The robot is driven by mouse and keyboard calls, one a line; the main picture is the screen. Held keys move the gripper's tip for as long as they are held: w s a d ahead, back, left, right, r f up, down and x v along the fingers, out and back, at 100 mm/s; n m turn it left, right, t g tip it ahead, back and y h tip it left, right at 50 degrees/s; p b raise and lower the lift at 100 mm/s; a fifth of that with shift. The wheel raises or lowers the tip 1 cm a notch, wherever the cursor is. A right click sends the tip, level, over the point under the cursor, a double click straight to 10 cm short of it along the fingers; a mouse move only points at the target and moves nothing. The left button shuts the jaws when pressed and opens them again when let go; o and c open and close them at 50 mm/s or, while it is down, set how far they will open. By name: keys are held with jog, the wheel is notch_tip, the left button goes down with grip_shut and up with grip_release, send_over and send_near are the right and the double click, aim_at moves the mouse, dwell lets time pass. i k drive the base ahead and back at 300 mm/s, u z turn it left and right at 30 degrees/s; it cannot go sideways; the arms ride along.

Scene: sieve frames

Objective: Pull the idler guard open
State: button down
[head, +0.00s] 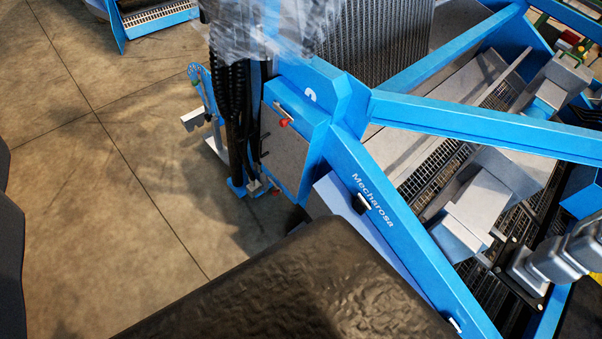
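A large blue machine frame (470,125) fills the right half of the head view. A grey panel (291,148) with a red knob (286,123) is set in its near corner. A pale panel (372,240) with a black handle (361,203) lies along the blue beam marked "Mecharosa" (410,255). I cannot tell which panel is the idler guard; both look closed. My gripper's fingers do not show. A large dark, rough-surfaced block fills the bottom middle, close to the camera, and hides the lower part of the pale panel; I cannot tell what it is.
Black hoses (237,125) hang at the machine's corner under clear plastic wrap (275,30). A small blue bracket (204,100) sticks out left of them. Concrete floor (120,190) is open on the left. Another blue machine (155,18) stands at the top left.

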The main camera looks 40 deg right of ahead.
aim_at(284, 152)
jog(key=z, duration=0.3)
jog(key=k, duration=1.05)
jog(key=z, duration=0.25)
jog(key=i, duration=0.9)
jog(key=u, duration=0.5)
jog(key=i, duration=1.25)
jog(key=u, duration=0.2)
